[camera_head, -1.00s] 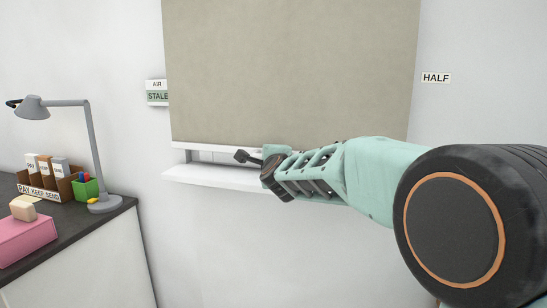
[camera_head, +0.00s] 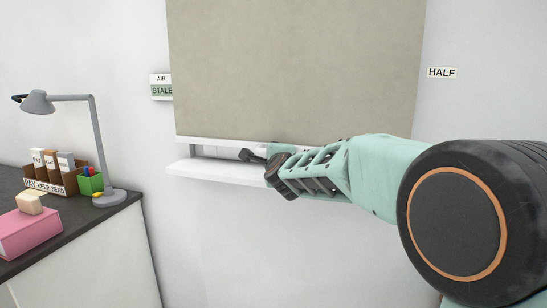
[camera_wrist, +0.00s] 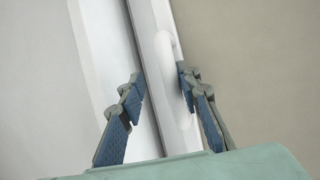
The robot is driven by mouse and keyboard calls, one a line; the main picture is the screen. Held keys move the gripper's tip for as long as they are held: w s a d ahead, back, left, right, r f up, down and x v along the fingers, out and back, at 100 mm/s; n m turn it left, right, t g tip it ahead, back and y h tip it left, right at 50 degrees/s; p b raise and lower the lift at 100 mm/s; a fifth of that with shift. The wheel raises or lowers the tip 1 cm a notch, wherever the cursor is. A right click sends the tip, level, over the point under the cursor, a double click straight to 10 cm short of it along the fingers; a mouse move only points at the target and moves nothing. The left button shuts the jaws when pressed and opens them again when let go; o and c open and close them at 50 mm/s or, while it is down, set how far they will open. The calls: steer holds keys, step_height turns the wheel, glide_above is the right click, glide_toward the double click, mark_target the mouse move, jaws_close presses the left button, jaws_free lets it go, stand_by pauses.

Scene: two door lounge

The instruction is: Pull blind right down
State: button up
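The beige blind (camera_head: 295,65) hangs over most of the window, with a white bar (camera_head: 225,144) along its lower edge. A narrow gap separates this bar from the white sill (camera_head: 215,172). My gripper (camera_head: 252,155) is at the blind's lower edge, just above the sill. In the wrist view, the white bar and its rounded pull handle (camera_wrist: 167,60) lie between my spread fingers (camera_wrist: 160,85). The right finger is close against the handle; I cannot tell whether it touches. The left finger stands apart from the handle. The beige blind cloth (camera_wrist: 255,60) fills the right side.
A dark-topped counter (camera_head: 85,228) stands at the left with a grey lamp (camera_head: 95,150), a file box (camera_head: 55,180), a green cup (camera_head: 90,184) and a pink box (camera_head: 30,233). A HALF label (camera_head: 442,73) and an AIR STALE sign (camera_head: 161,85) are on the wall.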

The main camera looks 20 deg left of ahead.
steer(key=shift+r, duration=0.1)
steer(key=v, duration=1.2)
stand_by(0.4)
